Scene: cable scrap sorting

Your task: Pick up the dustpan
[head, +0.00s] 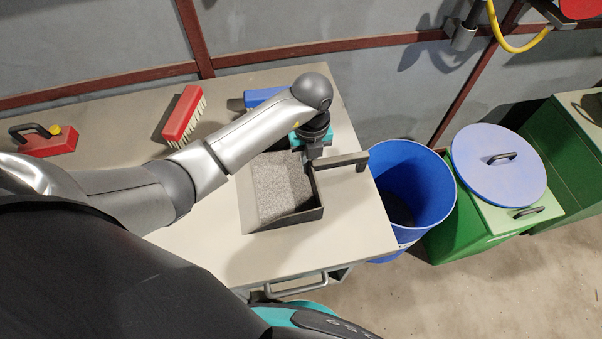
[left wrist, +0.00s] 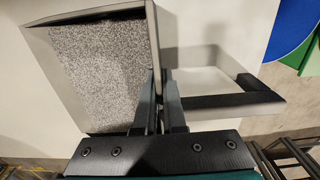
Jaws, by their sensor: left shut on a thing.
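The dustpan (head: 316,214) is a dark-walled open pan holding a layer of grey granules, with a bar handle (head: 345,161) at its right. It is at the right part of the table, and I cannot tell whether it touches the tabletop. My left gripper (head: 310,158) comes from above onto its handle-side wall. In the left wrist view the two fingers (left wrist: 162,105) pinch that wall (left wrist: 155,40), with the granules to the left and the looped handle (left wrist: 235,100) to the right. My right gripper is not in view.
The table (head: 230,255) also holds a red brush (head: 182,117), a red block with a black handle (head: 45,143) and a blue object (head: 262,96) partly behind my arm. A blue bucket (head: 432,180) and a green bin (head: 455,235) with a blue lid (head: 497,175) stand to the right.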

